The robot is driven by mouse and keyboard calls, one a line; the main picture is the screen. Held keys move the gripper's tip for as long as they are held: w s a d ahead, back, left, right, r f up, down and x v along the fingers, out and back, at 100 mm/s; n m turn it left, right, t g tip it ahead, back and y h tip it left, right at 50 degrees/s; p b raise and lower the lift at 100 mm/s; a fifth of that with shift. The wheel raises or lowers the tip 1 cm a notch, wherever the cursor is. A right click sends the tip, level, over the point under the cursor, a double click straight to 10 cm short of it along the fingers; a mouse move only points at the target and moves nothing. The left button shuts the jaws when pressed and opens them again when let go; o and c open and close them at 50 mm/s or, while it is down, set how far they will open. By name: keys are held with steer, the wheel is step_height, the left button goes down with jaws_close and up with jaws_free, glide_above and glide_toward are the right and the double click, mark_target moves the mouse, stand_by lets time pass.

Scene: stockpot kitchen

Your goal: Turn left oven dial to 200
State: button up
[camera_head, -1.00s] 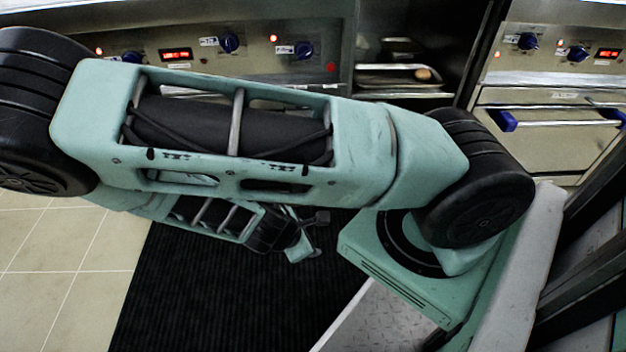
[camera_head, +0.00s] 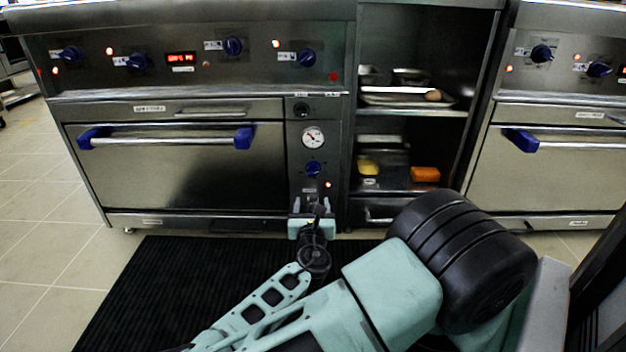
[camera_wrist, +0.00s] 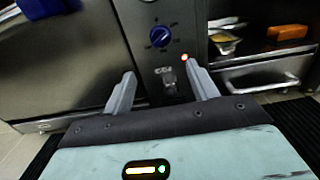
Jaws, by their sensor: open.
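The left oven (camera_head: 185,170) is a steel oven with blue handle ends. On its narrow right-hand panel a blue dial (camera_head: 313,169) sits below a round white gauge (camera_head: 313,137). In the wrist view the dial (camera_wrist: 160,37) is a round blue knob with markings around it, just beyond the fingertips. My gripper (camera_head: 312,204) is in front of the panel, below the dial. In the wrist view my gripper (camera_wrist: 158,82) has its two grey fingers apart with nothing between them. The dial's exact setting is too small to read.
Other blue knobs (camera_head: 232,46) and a red display line the upper panel. An open shelf (camera_head: 410,110) to the right holds trays and an orange block (camera_head: 425,174). A second oven (camera_head: 560,165) stands at far right. A black mat (camera_head: 190,280) covers the floor.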

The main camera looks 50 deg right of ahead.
mark_target(313, 175)
steer(key=b+x, duration=0.4)
steer(key=x, duration=1)
steer(key=shift+w+d+f, duration=0.1)
steer(key=shift+d+f, duration=0.05)
steer(key=shift+d, duration=0.15)
steer(key=shift+w+d, duration=0.3)
steer(key=shift+d, duration=0.05)
steer(key=c, duration=1)
